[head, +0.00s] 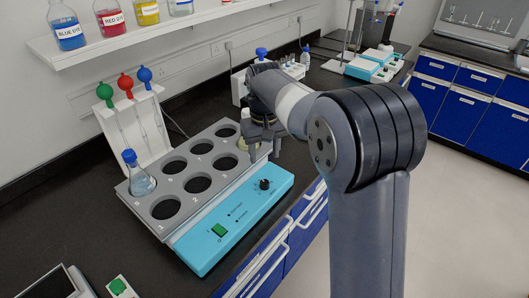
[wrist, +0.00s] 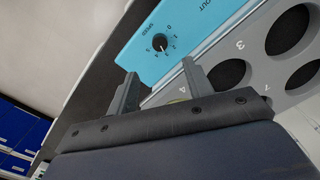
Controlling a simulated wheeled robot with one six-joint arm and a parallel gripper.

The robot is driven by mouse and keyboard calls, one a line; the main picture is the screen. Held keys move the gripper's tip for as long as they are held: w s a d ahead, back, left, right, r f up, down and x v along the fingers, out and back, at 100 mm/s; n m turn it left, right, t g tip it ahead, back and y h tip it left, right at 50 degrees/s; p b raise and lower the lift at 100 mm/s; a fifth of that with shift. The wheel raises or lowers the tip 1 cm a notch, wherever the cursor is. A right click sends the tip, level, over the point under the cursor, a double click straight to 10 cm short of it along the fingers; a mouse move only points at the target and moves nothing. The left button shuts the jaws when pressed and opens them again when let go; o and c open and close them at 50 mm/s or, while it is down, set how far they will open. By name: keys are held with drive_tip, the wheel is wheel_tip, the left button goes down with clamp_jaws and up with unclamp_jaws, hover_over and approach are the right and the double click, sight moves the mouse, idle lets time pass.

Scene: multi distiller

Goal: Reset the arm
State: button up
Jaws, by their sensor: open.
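My gripper (head: 262,148) hangs over the far right end of the grey and light-blue multi-hole device (head: 217,232), near the hole marked 4. In the wrist view its two fingers (wrist: 158,72) stand apart, with the device's dial (wrist: 160,42) seen beyond them. No object shows between the fingertips. A pale yellowish thing (head: 243,145) shows beside the gripper at the device's far end. It is mostly hidden, and I cannot tell whether the fingers touch it. A blue-capped flask (head: 141,180) with clear bluish liquid sits in the device's left corner.
A white rack (head: 145,140) with red, green and blue bulb pipettes stands behind the device. A shelf (head: 130,40) with dye bottles hangs above. More bench equipment (head: 375,65) stands farther back. Open floor (head: 450,190) lies to the right.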

sight(265, 182)
drive_tip(key=shift+f, duration=0.1)
wheel_tip(265, 182, down, 11)
drive_tip(key=shift+r+p, duration=0.1)
drive_tip(key=shift+p, duration=0.3)
drive_tip(key=shift+n, duration=0.3)
drive_tip(key=shift+r, duration=0.1)
